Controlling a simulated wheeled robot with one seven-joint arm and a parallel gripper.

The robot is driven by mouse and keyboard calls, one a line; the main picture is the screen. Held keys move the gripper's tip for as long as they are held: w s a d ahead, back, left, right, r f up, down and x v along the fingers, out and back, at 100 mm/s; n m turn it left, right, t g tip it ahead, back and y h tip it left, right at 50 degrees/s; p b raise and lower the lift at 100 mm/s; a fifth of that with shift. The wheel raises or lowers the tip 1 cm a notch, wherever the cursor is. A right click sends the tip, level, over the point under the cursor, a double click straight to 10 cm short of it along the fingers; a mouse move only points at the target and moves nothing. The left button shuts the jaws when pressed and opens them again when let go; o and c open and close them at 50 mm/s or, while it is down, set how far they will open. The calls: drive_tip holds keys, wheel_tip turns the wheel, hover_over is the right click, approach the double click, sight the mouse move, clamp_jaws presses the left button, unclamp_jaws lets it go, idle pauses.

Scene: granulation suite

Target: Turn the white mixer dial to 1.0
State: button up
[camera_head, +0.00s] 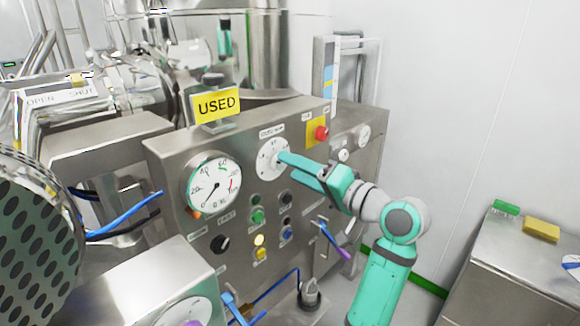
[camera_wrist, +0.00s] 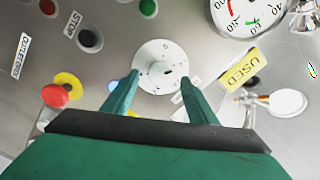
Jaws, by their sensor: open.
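The white mixer dial (camera_head: 271,159) is a round white disc on the upper part of the steel control panel, right of the pressure gauge. It also shows in the wrist view (camera_wrist: 161,66), with a raised knob at its centre and small marks around it; I cannot read its setting. My gripper (camera_head: 283,156) reaches the dial from the right in the head view, its fingertips overlapping the disc's right side. In the wrist view my gripper (camera_wrist: 157,84) is open, one finger on each side of the dial's lower part. I cannot tell whether the fingers touch it.
A gauge (camera_head: 212,184) sits left of the dial, and a red emergency button (camera_head: 321,133) on a yellow plate sits right. Several buttons and switches lie below. A yellow USED sign (camera_head: 216,104) stands on top. A steel table (camera_head: 520,262) stands at right.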

drive_tip(key=v, duration=0.8)
drive_tip(key=shift+s, duration=0.15)
drive_tip(key=shift+d, duration=0.1)
wheel_tip(320, 180, down, 31)
drive_tip(key=s+a+m+t+h, duration=0.1)
drive_tip(key=a+m+t+h, duration=0.15)
drive_tip(key=m+h, duration=0.45)
drive_tip(key=s+f+n+h, duration=0.1)
drive_tip(key=s+f+h, duration=0.4)
drive_tip(key=s+f, duration=0.75)
drive_tip(key=s+a+f+n+h, duration=0.1)
drive_tip(key=s+a+f+n, duration=0.1)
drive_tip(key=s, duration=0.7)
drive_tip(key=s+a+f+n+h, duration=0.1)
drive_tip(key=s+n, duration=0.1)
drive_tip(key=s, duration=0.7)
drive_tip(key=s+a+r+n+y, duration=0.1)
drive_tip(key=s+a+r+n, duration=0.2)
drive_tip(key=s, duration=0.7)
drive_tip(key=shift+s+a+r+n, duration=0.2)
drive_tip(key=shift+s+r+n, duration=0.2)
drive_tip(key=shift+r+n, duration=0.3)
